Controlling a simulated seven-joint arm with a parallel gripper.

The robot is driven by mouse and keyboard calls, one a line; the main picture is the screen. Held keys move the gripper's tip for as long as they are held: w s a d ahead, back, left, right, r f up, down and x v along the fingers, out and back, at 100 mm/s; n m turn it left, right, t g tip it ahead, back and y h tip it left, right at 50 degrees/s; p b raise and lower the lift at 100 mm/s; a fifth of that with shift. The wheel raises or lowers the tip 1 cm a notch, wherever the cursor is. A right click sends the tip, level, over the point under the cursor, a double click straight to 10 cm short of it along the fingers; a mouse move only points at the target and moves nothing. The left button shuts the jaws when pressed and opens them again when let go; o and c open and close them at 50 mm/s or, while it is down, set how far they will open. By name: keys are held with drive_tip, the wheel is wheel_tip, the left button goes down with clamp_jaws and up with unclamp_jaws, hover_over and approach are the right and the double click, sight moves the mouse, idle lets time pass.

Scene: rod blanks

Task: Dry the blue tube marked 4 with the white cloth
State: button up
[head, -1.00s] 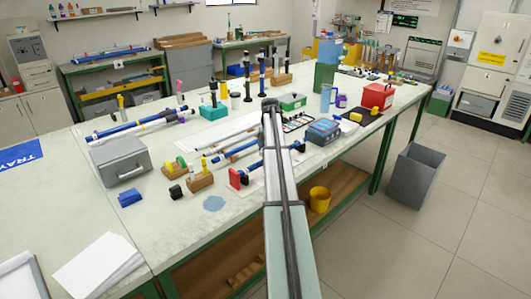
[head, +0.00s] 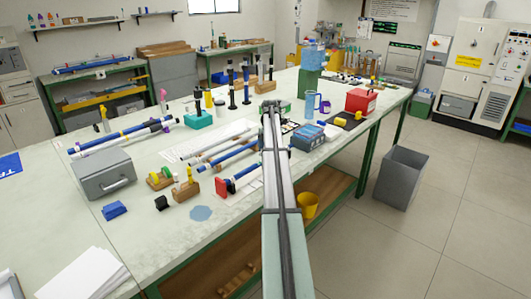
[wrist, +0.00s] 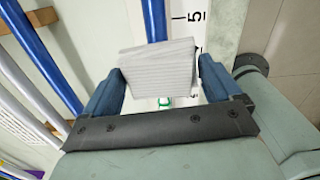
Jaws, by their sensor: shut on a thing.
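My gripper (wrist: 163,72) has its two blue fingers closed on the white cloth (wrist: 155,62), a folded, finely striped piece held between the fingertips in the wrist view. A blue tube (wrist: 154,20) runs up behind the cloth, partly hidden by it; I cannot tell whether they touch. Another blue tube (wrist: 40,52) lies to the left. No mark 4 is readable. In the head view, blue tubes lie mid-bench (head: 236,160) and at the left (head: 120,136). My arm hides the gripper and cloth there.
A red block (head: 222,187), a wooden holder (head: 185,190) and a pale blue patch (head: 201,213) are near the bench's front edge. A grey case (head: 104,174) stands left, a blue device (head: 306,138) right. A white strip with a black 5 (wrist: 196,17) shows in the wrist view.

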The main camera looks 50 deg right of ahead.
drive_tip(key=d, duration=0.3)
drive_tip(key=shift+d, duration=0.2)
drive_tip(key=shift+a, duration=9.35)
drive_tip(key=shift+d, duration=9.35)
drive_tip(key=shift+a, duration=9.35)
wheel_tip(320, 180, up, 2)
drive_tip(key=shift+d+r, duration=0.15)
drive_tip(key=shift+r, duration=2.9)
